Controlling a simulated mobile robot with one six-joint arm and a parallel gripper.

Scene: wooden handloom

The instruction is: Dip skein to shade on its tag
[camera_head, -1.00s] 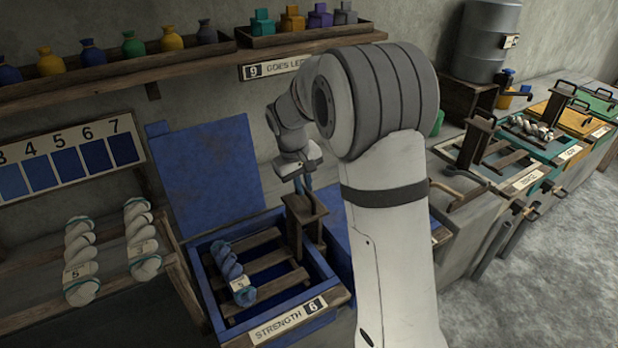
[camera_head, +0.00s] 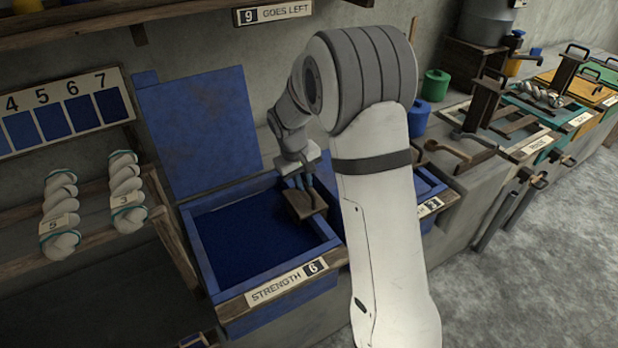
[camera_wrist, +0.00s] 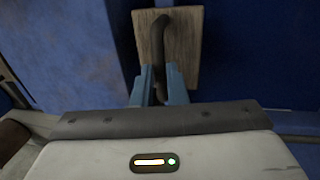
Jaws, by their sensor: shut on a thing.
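My gripper (camera_head: 304,184) is shut on the dark handle (camera_wrist: 160,60) of a wooden lift block (camera_head: 305,206); the wrist view shows its blue fingers on either side of the handle. The block sits low at the right side of the open blue vat (camera_head: 200,250). The vat's front label (camera_head: 286,283) reads STRENGTH 6. Dark blue dye (camera_head: 250,235) fills the vat. The slatted rack and the blue skein are hidden, apparently under the dye. The shade card (camera_head: 60,112) above left shows numbered blue swatches, 4 to 7 readable.
Two white skeins hang on the left rack, one tagged 5 (camera_head: 58,188) and one tagged 3 (camera_head: 124,175). A raised blue lid (camera_head: 198,120) stands behind the vat. More vats (camera_head: 520,150) with handles line the right side. A shelf (camera_head: 180,18) runs above.

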